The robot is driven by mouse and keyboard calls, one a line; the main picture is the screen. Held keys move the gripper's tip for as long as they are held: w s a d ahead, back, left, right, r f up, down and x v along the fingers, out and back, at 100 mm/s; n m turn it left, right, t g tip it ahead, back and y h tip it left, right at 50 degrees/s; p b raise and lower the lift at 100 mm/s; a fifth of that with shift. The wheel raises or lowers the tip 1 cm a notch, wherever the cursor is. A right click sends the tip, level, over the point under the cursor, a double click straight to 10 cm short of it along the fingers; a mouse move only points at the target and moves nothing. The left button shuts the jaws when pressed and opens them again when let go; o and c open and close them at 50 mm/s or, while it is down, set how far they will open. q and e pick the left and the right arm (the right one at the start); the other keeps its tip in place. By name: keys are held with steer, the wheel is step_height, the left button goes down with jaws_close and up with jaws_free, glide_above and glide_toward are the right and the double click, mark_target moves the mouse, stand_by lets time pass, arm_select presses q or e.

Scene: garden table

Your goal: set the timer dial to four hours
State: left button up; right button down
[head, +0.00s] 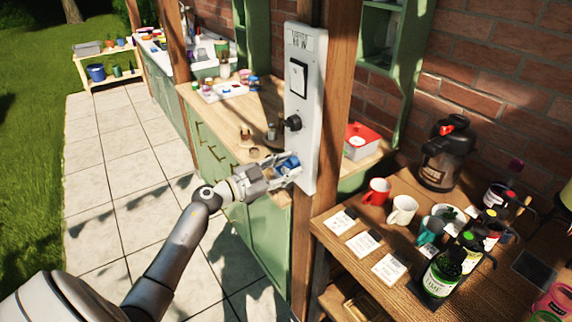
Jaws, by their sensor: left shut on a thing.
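A white control panel (305,75) is fixed upright to a wooden post. My right gripper is not in view.
A wooden table (322,222) at right holds a red mug (376,191), a white mug (402,209), cards, bottles and a dark jug (442,155). A green counter (230,162) with small items stands behind the panel. Paving (120,150) at left is clear.

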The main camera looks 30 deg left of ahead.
arm_select(q)
steer(key=m+b, duration=0.5)
steer(key=m, duration=1.3)
steer(key=shift+r+m, duration=0.1)
steer(key=shift+m, duration=0.2)
steer(key=shift+b, duration=0.3)
steer(key=o, duration=1)
steer(key=shift+v, duration=6)
